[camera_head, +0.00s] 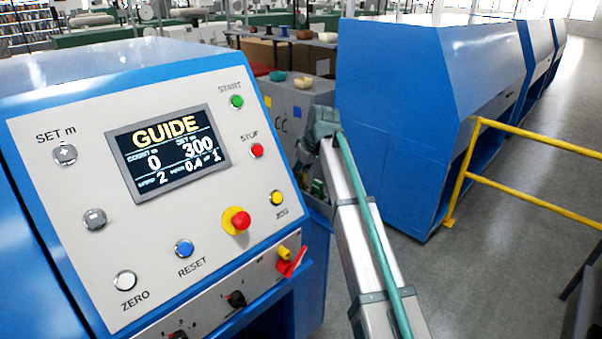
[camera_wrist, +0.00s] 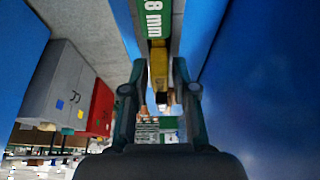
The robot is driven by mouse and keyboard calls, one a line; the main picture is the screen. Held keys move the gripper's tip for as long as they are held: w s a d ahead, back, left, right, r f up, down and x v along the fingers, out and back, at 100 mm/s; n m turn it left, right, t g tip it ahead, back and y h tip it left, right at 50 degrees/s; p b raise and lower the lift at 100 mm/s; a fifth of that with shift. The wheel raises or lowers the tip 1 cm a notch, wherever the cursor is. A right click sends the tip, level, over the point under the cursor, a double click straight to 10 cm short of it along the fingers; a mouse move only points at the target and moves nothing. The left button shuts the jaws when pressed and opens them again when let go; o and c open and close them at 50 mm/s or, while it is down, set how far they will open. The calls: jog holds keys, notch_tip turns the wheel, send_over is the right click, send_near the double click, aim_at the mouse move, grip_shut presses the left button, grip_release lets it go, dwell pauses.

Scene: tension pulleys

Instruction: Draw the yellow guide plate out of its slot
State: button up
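The yellow guide plate (camera_wrist: 158,70) shows in the wrist view as a narrow upright yellow strip with a dark lower end. It lies below a green label (camera_wrist: 153,18) reading "8 mm", between grey walls. My gripper (camera_wrist: 156,78) points toward it, with one finger on each side of the strip. The fingers are apart, and gaps show between them and the plate. How far off the plate is in depth is hard to tell. In the head view my arm reaches behind the console; the plate and fingertips are not clearly visible there.
The blue console (camera_head: 165,165) stands at the left; its screen (camera_head: 165,153) reads "GUIDE". A large blue machine (camera_head: 395,120) is right of my arm, with a yellow railing (camera_head: 535,150) beside it. Blue surfaces flank the gripper in the wrist view. Open floor lies at the right.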

grip_shut()
jog(key=shift+r+p, duration=1.2)
jog(key=shift+r, duration=0.9)
jog(key=shift+r+p, duration=0.35)
jog(key=shift+r, duration=0.1)
jog(key=shift+r, duration=0.1)
jog(key=shift+r+p, duration=1.1)
jog(key=shift+r, duration=0.8)
